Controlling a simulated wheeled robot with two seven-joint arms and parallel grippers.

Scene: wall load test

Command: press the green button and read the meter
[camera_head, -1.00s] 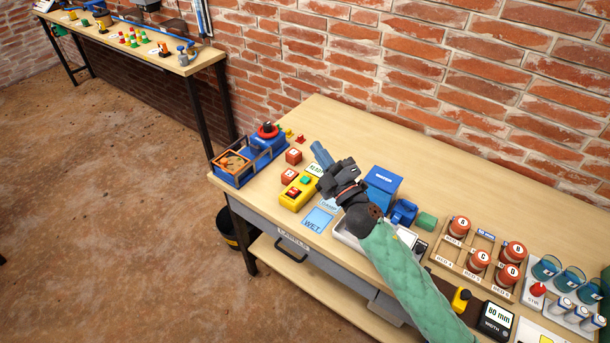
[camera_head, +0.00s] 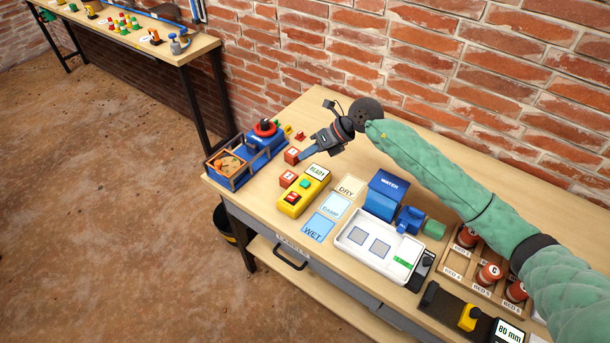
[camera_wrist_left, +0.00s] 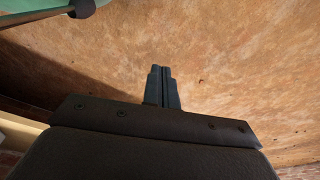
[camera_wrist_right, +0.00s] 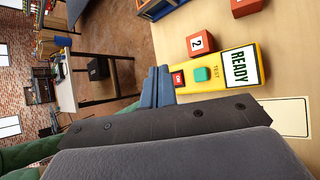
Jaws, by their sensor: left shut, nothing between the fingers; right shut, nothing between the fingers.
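The yellow meter box (camera_head: 290,208) lies on the bench. On it are a green button (camera_head: 305,184), a red button (camera_head: 292,197) and a white display (camera_head: 317,171) reading "READY". In the right wrist view the green button (camera_wrist_right: 202,74) sits between the red button and the display (camera_wrist_right: 240,66). My right gripper (camera_head: 303,156) is shut and empty, beyond the box towards the wall, its blue fingertips apart from the buttons. My left gripper (camera_wrist_left: 161,70) shows only in its wrist view, shut and empty, with the brown floor behind it.
Cards marked DRY (camera_head: 349,187), DAMP (camera_head: 331,208) and WET (camera_head: 318,229) lie right of the box. A white tray (camera_head: 345,240) and blue WATER container (camera_head: 385,190) stand further right. Numbered red blocks (camera_head: 287,178) and a blue crate (camera_head: 232,183) are left. The brick wall is behind.

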